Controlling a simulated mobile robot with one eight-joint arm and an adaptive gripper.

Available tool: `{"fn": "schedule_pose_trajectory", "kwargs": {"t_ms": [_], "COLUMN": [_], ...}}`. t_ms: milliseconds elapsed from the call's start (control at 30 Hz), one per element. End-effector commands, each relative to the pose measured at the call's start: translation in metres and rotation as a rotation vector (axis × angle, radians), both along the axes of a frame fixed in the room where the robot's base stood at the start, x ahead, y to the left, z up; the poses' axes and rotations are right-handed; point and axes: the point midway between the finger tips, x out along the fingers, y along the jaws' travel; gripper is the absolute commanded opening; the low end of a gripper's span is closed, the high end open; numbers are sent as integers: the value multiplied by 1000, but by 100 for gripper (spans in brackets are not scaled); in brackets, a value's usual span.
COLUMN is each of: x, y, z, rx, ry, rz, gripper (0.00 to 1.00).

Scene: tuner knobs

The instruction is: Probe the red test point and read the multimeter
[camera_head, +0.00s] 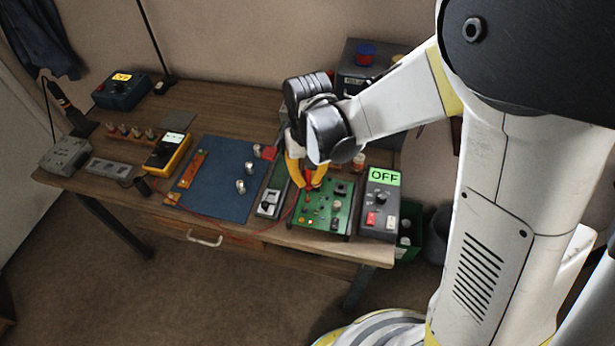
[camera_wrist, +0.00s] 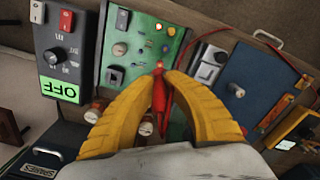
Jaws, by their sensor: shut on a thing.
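My gripper (camera_wrist: 160,78) has yellow fingers and is shut on a red probe (camera_wrist: 160,103), which points at the green circuit board. In the head view, my gripper (camera_head: 307,184) is over the back left part of the green board (camera_head: 328,222). Whether the probe tip touches the board or a test point is hard to tell. The yellow multimeter (camera_head: 168,153) stands left of the blue mat with a lit screen, too small to read. A red lead (camera_head: 215,228) runs along the table front toward the board.
A grey box (camera_head: 380,205) with a green OFF display stands right of the board. The blue mat (camera_head: 222,190) holds several silver knobs. A grey slider box (camera_head: 270,203) stands left of the board. A dark blue meter (camera_head: 122,92) is at the back left.

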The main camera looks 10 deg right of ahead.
Motion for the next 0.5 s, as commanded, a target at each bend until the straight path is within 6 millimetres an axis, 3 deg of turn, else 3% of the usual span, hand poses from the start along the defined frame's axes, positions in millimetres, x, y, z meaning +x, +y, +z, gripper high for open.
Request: {"fn": "schedule_pose_trajectory", "kwargs": {"t_ms": [500], "x": [0], "y": [0], "z": [-6], "rx": [0], "ry": [0], "rz": [0], "gripper": [0]}}
